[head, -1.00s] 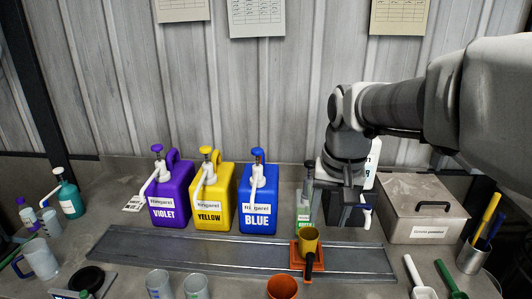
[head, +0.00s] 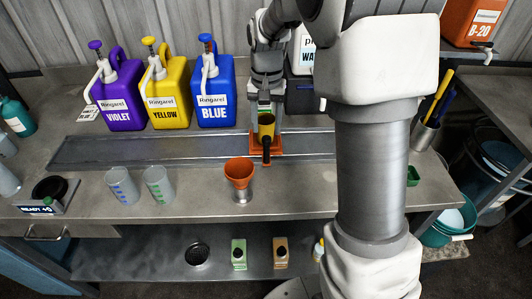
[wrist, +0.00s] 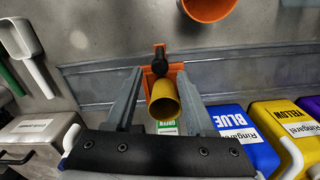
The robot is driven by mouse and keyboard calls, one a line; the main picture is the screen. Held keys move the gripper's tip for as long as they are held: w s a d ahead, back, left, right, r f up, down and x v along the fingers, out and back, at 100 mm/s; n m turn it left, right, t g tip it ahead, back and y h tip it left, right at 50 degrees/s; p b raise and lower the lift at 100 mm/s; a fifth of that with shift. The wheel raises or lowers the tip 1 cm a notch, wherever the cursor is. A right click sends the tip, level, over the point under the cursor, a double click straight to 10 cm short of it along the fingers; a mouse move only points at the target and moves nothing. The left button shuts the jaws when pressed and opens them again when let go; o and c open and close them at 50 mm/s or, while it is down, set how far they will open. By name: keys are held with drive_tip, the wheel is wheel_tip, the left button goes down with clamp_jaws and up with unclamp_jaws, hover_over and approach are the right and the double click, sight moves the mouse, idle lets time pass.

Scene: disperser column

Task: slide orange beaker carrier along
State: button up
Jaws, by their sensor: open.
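The orange beaker carrier (head: 276,146) sits on the grey metal track, a little right of the blue jug. In the wrist view my gripper (wrist: 159,75) is open, one finger on each side of the carrier (wrist: 178,70) and the yellow beaker (wrist: 163,103). Whether the fingers touch the carrier cannot be told. A green-labelled bottle (wrist: 168,127) shows behind the beaker.
Violet (head: 119,102), yellow (head: 170,101) and blue (head: 215,103) pump jugs stand behind the track (head: 120,150). The track is clear left of the carrier. An orange funnel (head: 239,170) and two clear beakers (head: 121,186) stand in front. My arm covers the track's right part.

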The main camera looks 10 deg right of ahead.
sight(266, 162)
wheel_tip(266, 162, down, 11)
drive_tip(key=shift+r, duration=0.1)
idle(0.3)
clamp_jaws()
idle(1.3)
